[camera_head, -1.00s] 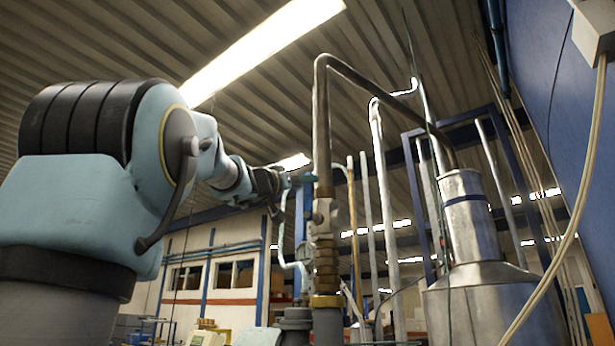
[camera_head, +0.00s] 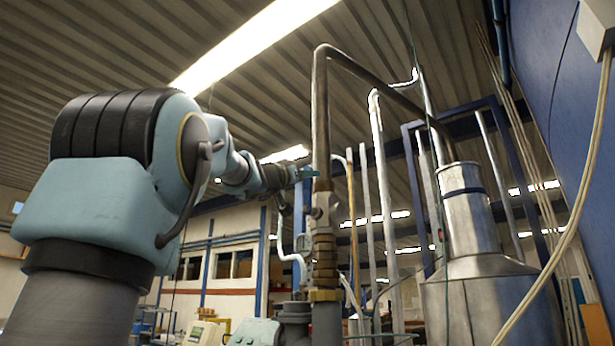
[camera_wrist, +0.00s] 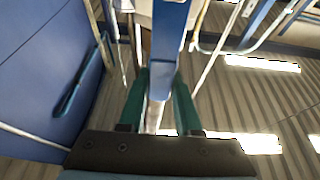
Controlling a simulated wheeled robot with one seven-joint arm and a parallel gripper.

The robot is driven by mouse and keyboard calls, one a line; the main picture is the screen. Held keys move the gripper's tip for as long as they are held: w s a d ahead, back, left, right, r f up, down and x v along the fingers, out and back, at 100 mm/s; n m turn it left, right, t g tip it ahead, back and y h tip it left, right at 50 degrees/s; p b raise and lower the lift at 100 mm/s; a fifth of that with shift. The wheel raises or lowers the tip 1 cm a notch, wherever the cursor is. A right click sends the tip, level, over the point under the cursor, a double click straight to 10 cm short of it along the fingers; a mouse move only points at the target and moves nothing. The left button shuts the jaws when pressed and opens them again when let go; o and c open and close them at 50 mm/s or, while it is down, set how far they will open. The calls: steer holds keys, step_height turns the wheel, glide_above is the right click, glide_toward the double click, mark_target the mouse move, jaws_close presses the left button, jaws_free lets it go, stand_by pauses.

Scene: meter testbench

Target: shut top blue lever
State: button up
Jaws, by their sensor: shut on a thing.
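My gripper (camera_head: 304,173) is at the upper part of the brown vertical pipe (camera_head: 321,120), on its left side. In the wrist view its two green fingers (camera_wrist: 160,88) close around a blue bar (camera_wrist: 171,40), which looks like the top blue lever. The bar runs up out of that picture between the fingers, with a pale rod below it. In the head view a blue upright bar (camera_head: 299,222) shows just below the fingertips, left of the pipe. The lever's pivot and its exact angle cannot be made out.
A valve body and brass fittings (camera_head: 323,262) sit lower on the pipe. A metal tank (camera_head: 480,285) stands to the right, with several thin pipes between. A blue wall (camera_head: 560,120) bounds the right side. Light ceiling strips hang above.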

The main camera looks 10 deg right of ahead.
jaws_close()
stand_by(0.8)
